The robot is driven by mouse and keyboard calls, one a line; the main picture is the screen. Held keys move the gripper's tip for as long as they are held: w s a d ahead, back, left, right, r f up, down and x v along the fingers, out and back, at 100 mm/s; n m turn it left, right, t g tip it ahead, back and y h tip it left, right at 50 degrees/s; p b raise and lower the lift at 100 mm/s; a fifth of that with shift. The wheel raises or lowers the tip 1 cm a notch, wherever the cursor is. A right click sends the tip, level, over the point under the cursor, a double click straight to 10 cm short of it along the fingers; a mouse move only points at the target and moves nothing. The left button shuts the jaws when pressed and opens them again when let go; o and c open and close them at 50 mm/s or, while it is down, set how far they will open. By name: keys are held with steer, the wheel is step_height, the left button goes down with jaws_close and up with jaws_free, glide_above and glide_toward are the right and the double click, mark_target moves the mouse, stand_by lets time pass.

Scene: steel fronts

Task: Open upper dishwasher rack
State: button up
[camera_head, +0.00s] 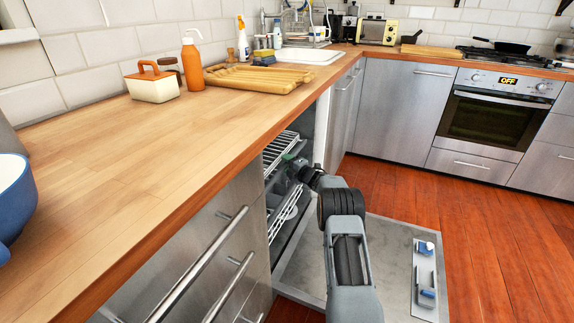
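The dishwasher stands open under the wooden counter, with its door (388,236) folded down flat over the floor. The upper rack (280,148), of white wire, sits inside the cavity. A lower rack (287,212) shows below it, with what looks like a pale dish in it. My arm reaches in over the door from the front. My gripper (294,165) is at the front of the upper rack, at about its height. The fingers are small and partly hidden, so I cannot tell whether they touch or hold the rack.
Drawer fronts with long bar handles (205,262) stand left of the dishwasher. The counter (140,150) overhangs the cavity; a wooden drying rack (262,78) lies on it. Steel cabinets (400,105) and an oven (492,115) stand behind. The red wood floor (485,225) at right is clear.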

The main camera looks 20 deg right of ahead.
jaws_close()
stand_by(0.4)
